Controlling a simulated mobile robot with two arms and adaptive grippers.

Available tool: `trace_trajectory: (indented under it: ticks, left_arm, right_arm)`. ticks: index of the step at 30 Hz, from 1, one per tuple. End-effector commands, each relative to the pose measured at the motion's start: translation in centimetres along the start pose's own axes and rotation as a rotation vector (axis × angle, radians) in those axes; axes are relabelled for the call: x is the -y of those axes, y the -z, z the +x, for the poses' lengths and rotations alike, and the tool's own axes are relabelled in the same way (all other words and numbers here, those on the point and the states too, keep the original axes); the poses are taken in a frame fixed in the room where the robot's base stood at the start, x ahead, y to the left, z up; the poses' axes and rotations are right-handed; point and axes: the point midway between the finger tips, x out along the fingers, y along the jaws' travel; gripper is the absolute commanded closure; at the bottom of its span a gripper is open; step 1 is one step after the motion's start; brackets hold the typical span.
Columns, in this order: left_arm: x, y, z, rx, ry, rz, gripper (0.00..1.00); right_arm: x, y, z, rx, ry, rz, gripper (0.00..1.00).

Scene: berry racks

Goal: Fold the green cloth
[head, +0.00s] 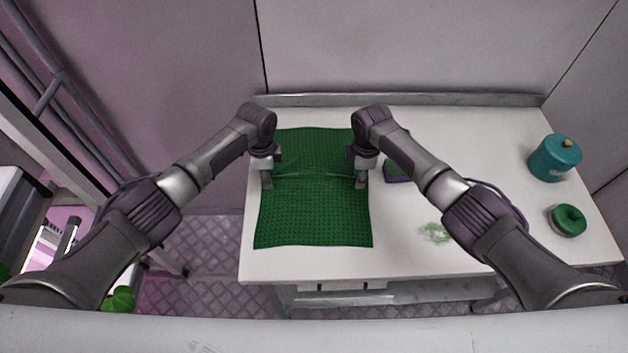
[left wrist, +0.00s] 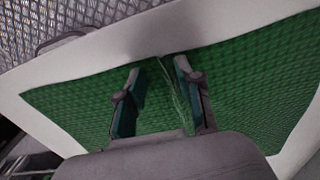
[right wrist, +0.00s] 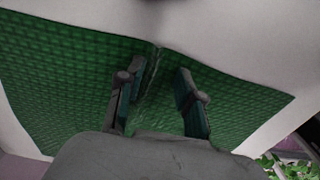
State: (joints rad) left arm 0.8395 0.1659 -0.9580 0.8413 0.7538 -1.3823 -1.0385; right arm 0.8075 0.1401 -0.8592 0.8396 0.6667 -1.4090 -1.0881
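The green cloth (head: 314,215) lies spread on the white table, with a low crease running across its middle between my grippers. My left gripper (head: 267,172) is at the cloth's left edge, at the left end of the crease. In the left wrist view its fingers (left wrist: 158,75) are apart, with the creased cloth (left wrist: 240,85) between and below them. My right gripper (head: 361,172) is at the right edge, at the crease's other end. In the right wrist view its fingers (right wrist: 158,80) are also apart over the crease. Whether the fingertips touch the cloth cannot be told.
A green and purple sponge-like block (head: 397,178) lies right of the cloth, partly behind my right arm. A green smear (head: 434,232) marks the white table (head: 420,262). A teal canister (head: 553,160) and a green-lidded jar (head: 567,220) stand at the right. A wall closes the back.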

Motion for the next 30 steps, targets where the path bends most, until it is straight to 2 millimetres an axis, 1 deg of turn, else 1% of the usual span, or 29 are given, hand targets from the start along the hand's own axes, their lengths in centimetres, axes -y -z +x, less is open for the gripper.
trace_trajectory:
  ticks: [1, 11, 30]
  left_arm:
    - [-0.07, -0.04, 0.11, 0.001, -0.002, 0.0, 0.72]
    - [-0.11, -0.06, 0.25, 0.001, -0.002, -0.001, 1.0]
    - [-0.16, -0.1, 0.35, 0.002, -0.004, -0.001, 1.0]
  right_arm:
    - [0.08, -0.06, 0.14, 0.001, 0.002, 0.001, 0.72]
    - [0.14, -0.09, 0.3, 0.002, 0.003, 0.001, 0.99]
    - [0.24, -0.13, 0.43, 0.003, 0.006, 0.001, 1.0]
